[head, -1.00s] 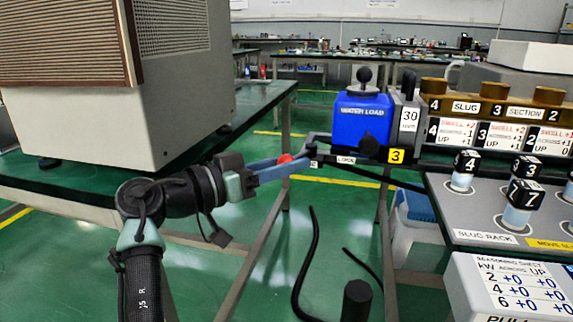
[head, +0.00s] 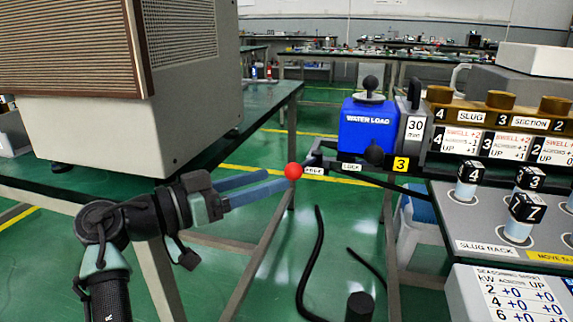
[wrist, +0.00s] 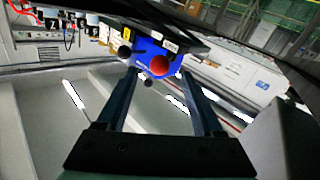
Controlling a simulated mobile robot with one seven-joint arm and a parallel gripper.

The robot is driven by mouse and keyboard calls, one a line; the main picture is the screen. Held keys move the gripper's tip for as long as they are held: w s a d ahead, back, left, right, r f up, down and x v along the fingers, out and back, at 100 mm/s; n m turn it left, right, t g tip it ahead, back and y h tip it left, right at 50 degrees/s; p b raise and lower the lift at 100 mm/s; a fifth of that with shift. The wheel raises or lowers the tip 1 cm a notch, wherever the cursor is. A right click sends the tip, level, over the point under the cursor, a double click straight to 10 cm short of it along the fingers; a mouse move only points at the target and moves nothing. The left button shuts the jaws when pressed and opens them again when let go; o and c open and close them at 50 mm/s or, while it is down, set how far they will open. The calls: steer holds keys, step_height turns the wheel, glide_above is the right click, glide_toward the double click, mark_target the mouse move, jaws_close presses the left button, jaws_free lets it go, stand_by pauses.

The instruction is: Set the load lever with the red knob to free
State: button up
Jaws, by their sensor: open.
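The red knob (head: 293,170) is at the left end of the lever fittings beside the blue water load (head: 366,128). A small white label (head: 314,170) is just right of the knob; its word is too small to read surely. A LOCK label (head: 351,167) is farther right. My gripper (head: 278,179) is open, left of the knob, with its near fingertip close to it or touching; I cannot tell which. In the wrist view, the red knob (wrist: 158,66) shows between and beyond the tips of my gripper (wrist: 159,75). The lever shaft is mostly hidden.
A large beige cabinet (head: 185,110) stands on the green-topped table at left. The slug rack (head: 485,215) with numbered slugs and the brass slug section (head: 500,112) are at right. Open floor shows between the benches.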

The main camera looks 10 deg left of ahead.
steer(key=p+v, duration=0.1)
steer(key=v, duration=0.5)
steer(key=shift+s+a+p, duration=0.25)
steer(key=shift+s+p, duration=0.05)
